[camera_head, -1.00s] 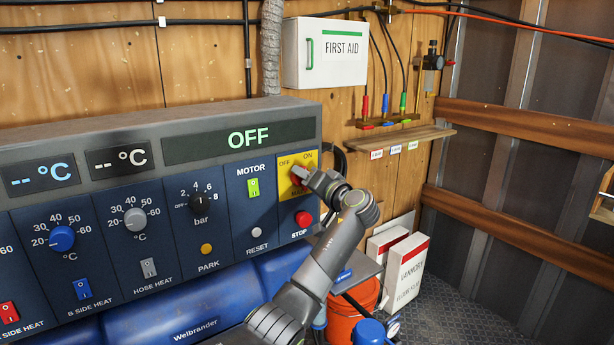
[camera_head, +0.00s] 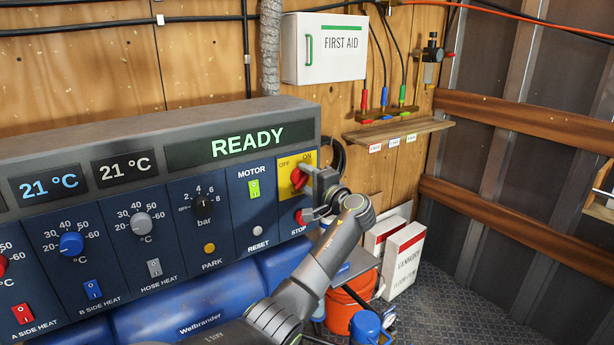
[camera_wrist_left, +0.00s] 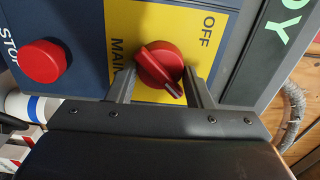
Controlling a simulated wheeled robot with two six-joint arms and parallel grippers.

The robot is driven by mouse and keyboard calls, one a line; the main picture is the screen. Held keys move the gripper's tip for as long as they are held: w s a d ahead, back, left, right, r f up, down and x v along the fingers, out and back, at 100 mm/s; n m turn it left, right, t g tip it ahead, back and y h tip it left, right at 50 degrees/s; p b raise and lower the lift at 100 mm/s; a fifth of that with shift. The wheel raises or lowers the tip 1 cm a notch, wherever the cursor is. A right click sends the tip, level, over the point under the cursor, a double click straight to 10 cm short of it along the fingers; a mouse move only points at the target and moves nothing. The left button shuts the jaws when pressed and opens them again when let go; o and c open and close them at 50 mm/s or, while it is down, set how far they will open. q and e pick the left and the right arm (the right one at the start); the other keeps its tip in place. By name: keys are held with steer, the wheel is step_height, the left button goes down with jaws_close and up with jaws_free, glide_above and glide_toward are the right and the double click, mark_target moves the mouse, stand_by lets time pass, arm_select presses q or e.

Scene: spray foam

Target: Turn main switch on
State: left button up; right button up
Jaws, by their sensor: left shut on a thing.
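The red main switch knob (camera_head: 299,177) sits on a yellow plate (camera_head: 286,163) marked OFF and ON, at the right end of the control panel. My left gripper (camera_head: 308,190) is at the knob. In the left wrist view its two fingers stand on either side of the red knob (camera_wrist_left: 160,65), with the yellow plate (camera_wrist_left: 183,22) behind, and it is shut on the knob. The panel display (camera_head: 240,143) reads READY. My gripper hides part of the plate. My right gripper is not in view.
The red STOP button (camera_wrist_left: 41,61) lies close beside the gripper, below the switch in the head view. An orange bucket (camera_head: 346,306) and white boxes (camera_head: 404,258) stand at right below.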

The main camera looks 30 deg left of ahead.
arm_select(q)
steer(key=shift+m, duration=0.3)
steer(key=o, duration=1)
steer(key=shift+d, duration=0.1)
steer(key=b+v, duration=0.5)
steer(key=v, duration=1.2)
steer(key=shift+d, duration=0.2)
